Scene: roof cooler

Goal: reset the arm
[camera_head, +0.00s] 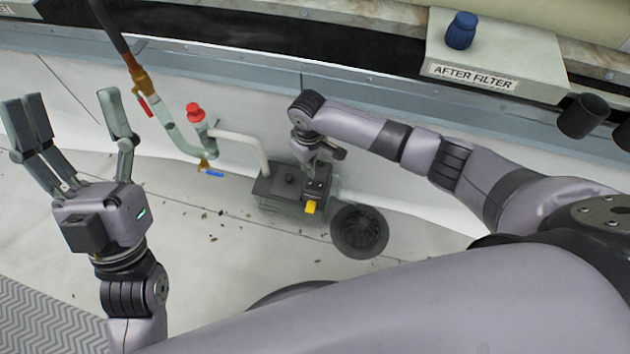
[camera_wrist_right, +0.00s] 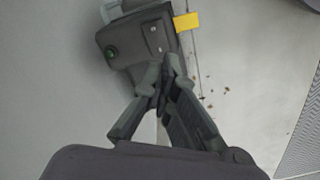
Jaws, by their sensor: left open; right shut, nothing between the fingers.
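My right arm reaches across from the right in the head view. My right gripper (camera_head: 318,172) points down over a dark grey box (camera_head: 276,190) with a yellow tab (camera_head: 310,207). In the right wrist view its fingers (camera_wrist_right: 160,78) are shut together with nothing between them. Their tips overlap the lower edge of the box (camera_wrist_right: 125,42), with the yellow tab (camera_wrist_right: 186,22) at its right. I cannot tell whether they touch the box. My left gripper (camera_head: 70,105) is raised at the left, open and empty, with its fingers pointing up.
A pipe with a red-capped valve (camera_head: 195,113) and a blue-handled valve (camera_head: 210,172) stands left of the box. A round dark drain (camera_head: 359,231) lies right of it. An "AFTER FILTER" ledge (camera_head: 490,60) holds a blue knob (camera_head: 461,30). The pale floor has scattered debris.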

